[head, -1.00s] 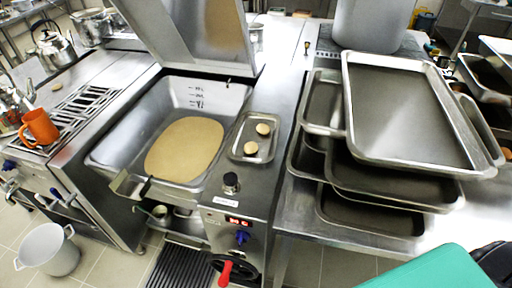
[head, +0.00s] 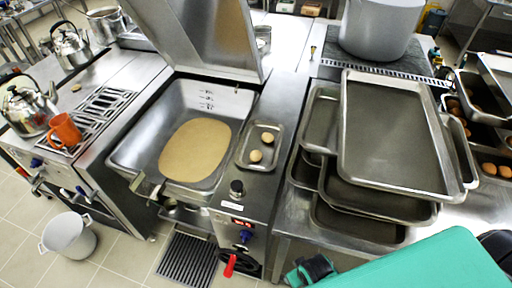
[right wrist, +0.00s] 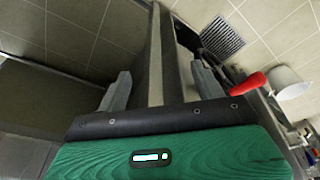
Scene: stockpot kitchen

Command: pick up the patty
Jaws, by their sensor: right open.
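Two small round tan patties, the upper one (head: 267,137) and the lower one (head: 256,156), lie apart on a small metal tray (head: 242,160) on the ledge right of the large pan. My right gripper (head: 308,270) is at the bottom of the head view, below and right of that tray and well away from it. In the right wrist view the right gripper (right wrist: 162,88) is open with nothing between its fingers; no patty shows there. My left gripper is not in view.
A tilting pan (head: 122,156) holds a flat tan layer, with its lid raised behind. Stacked metal trays (head: 395,130) cover the right counter. Brown round items (head: 497,170) lie in trays at far right. A red-handled crank (head: 230,265) sticks out at the front; a white pot (head: 70,236) stands on the floor.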

